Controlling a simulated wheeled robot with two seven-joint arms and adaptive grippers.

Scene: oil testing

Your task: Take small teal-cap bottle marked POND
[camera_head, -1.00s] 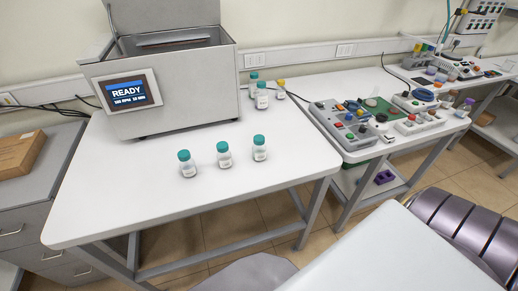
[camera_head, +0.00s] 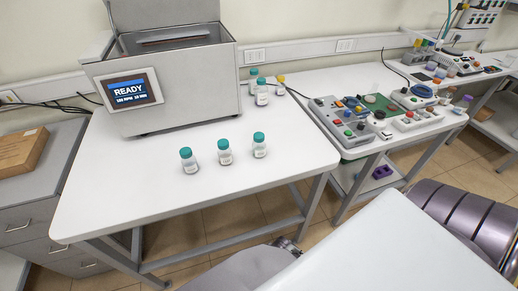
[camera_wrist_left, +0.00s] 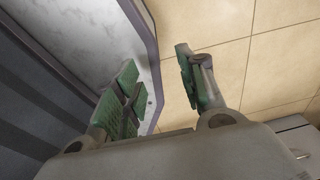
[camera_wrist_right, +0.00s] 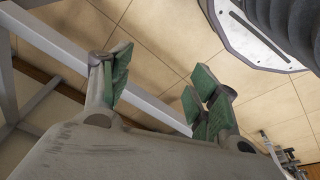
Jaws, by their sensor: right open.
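Three small clear bottles with teal caps stand upright in a loose row near the front of the white table: a left one (camera_head: 188,161), a middle one (camera_head: 225,152) and a right one (camera_head: 259,146). Two more teal-cap bottles stand at the back beside the machine, one behind (camera_head: 254,78) and one in front (camera_head: 262,92). The label writing is too small to read, so I cannot tell which says POND. My left gripper (camera_wrist_left: 164,82) is open and empty over the floor. My right gripper (camera_wrist_right: 157,82) is open and empty, below table height near a metal frame. Both are away from the bottles.
A grey machine (camera_head: 195,85) with a raised lid and a READY screen (camera_head: 130,92) stands at the table's back left. A yellow-cap bottle (camera_head: 280,86) is at the back. The white table (camera_head: 130,205) is clear around the front bottles. A side table at right holds control boxes (camera_head: 345,122).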

